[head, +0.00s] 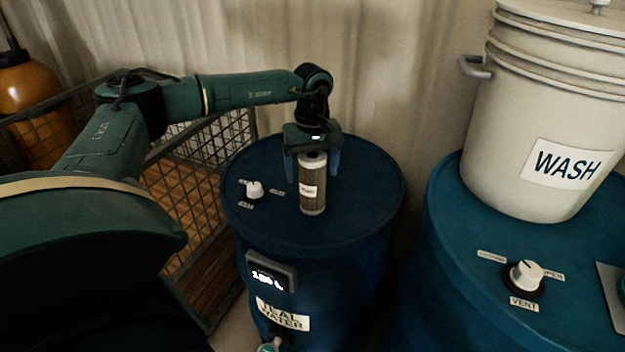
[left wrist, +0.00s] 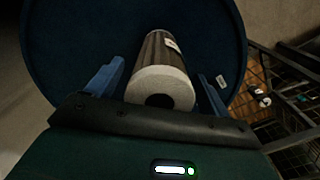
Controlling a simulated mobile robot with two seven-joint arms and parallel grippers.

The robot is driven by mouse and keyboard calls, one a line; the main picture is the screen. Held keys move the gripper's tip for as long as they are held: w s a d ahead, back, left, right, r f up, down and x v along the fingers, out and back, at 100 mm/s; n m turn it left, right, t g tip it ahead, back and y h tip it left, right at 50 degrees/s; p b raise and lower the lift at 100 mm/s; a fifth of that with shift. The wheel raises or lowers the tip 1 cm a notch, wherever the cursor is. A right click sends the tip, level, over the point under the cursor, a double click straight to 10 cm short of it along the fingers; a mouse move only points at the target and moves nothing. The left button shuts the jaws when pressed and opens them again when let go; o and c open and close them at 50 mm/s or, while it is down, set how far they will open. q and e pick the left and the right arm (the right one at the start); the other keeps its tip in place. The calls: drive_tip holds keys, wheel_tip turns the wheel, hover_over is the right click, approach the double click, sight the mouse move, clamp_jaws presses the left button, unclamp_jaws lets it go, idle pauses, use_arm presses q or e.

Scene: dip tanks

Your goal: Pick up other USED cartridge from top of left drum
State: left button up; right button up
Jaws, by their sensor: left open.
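A grey cylindrical cartridge (head: 313,184) with a white end cap and a small label stands upright on top of the left blue drum (head: 362,205). The label's word is too small to read. My left gripper (head: 312,170) is above the cartridge, pointing down, with its blue fingers open on either side of the cartridge's upper part. In the left wrist view the cartridge (left wrist: 163,85) sits between the two open fingers (left wrist: 160,85), with its pale end and dark hole facing the camera. A gap shows beside each finger. My right gripper is out of view.
A white knob (head: 254,189) with small labels is on the drum top, left of the cartridge. A wire mesh cage (head: 196,200) stands at left, with an orange tank (head: 35,90) behind. A WASH bucket (head: 540,110) and a VENT knob (head: 524,273) are on the right drum (head: 450,240).

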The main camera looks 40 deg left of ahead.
use_arm(q)
drive_tip(key=shift+f, duration=0.2)
drive_tip(key=shift+c, duration=0.6)
drive_tip(key=c, duration=1.1)
